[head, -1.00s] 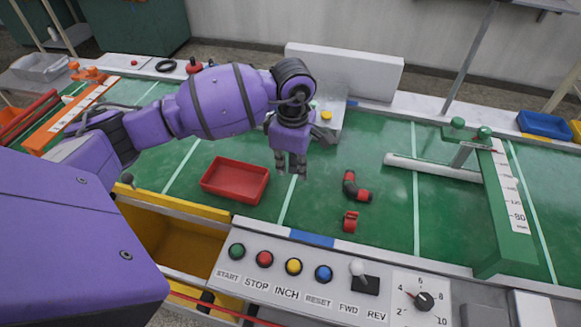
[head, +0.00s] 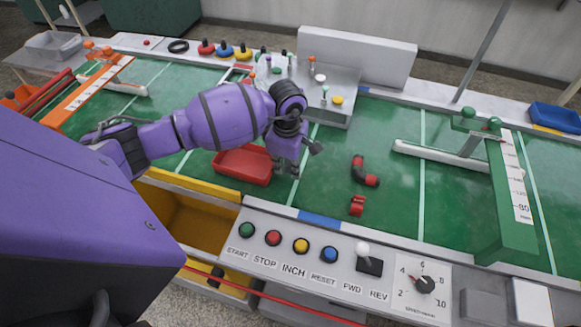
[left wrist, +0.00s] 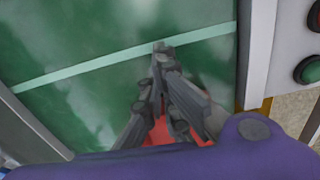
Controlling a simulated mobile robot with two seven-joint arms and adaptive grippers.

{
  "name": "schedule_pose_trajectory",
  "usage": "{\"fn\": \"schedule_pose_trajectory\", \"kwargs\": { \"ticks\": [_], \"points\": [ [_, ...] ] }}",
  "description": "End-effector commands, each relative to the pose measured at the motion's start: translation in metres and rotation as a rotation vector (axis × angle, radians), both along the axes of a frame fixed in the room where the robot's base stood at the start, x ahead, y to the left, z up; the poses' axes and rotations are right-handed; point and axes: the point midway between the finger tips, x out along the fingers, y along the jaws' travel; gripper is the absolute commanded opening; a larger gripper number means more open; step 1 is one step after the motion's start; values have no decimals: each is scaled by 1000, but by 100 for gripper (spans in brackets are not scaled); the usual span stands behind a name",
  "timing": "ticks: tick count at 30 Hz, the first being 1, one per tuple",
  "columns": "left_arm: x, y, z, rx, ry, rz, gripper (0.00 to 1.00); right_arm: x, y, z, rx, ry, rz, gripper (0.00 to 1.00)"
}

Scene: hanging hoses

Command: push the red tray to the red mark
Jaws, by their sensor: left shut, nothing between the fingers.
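The red tray (head: 236,166) is a shallow empty box on the green belt, left of the middle in the head view. The purple arm partly covers its far right side. My left gripper (head: 286,170) is shut and empty, pointing down at the tray's right end. In the left wrist view its closed fingers (left wrist: 160,48) hide much of the red tray (left wrist: 160,132). I cannot tell whether they touch it. I make out no certain red mark on the belt edges; a blue mark (head: 320,220) shows on the near rail. My right gripper is out of view.
A red and black elbow pipe (head: 358,171) and a small red clip (head: 357,206) lie right of the gripper. An orange gantry (head: 88,90) stands left and a green gantry (head: 505,185) right. A button panel (head: 320,265) lines the near side.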

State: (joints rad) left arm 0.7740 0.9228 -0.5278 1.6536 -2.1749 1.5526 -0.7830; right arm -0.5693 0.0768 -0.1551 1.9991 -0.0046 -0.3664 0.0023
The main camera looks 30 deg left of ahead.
Motion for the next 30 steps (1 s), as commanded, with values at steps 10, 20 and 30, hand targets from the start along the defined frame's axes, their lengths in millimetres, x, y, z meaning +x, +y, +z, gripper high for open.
{"fn": "schedule_pose_trajectory", "kwargs": {
  "ticks": [10,20,30],
  "points": [
    [-6,33,-2,8,2,4,0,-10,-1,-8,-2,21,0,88],
    [-26,130,-4,9,8,6,0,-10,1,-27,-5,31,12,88],
    [-37,193,-1,2,2,2,0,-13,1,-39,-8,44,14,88]
  ]
}}
